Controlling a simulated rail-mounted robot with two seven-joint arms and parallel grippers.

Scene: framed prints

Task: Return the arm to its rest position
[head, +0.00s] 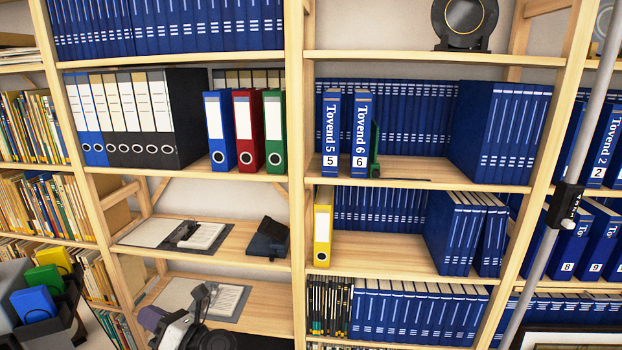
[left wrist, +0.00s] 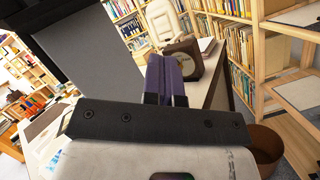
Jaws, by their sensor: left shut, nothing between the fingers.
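My left gripper (head: 151,317) is low in the head view, in front of the lower shelves, with its purple fingers to the left of its pale body. In the left wrist view the two purple fingers (left wrist: 168,78) stand side by side, shut, with nothing held between them. My left arm's dark and white parts show at the bottom of the head view. My right gripper is not in view.
A wooden shelf unit (head: 296,200) fills the head view, with blue volumes and binders. A yellow binder (head: 322,228) stands on a middle shelf. Coloured boxes (head: 40,285) are at lower left. In the left wrist view, a brown bin (left wrist: 265,148) is at lower right.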

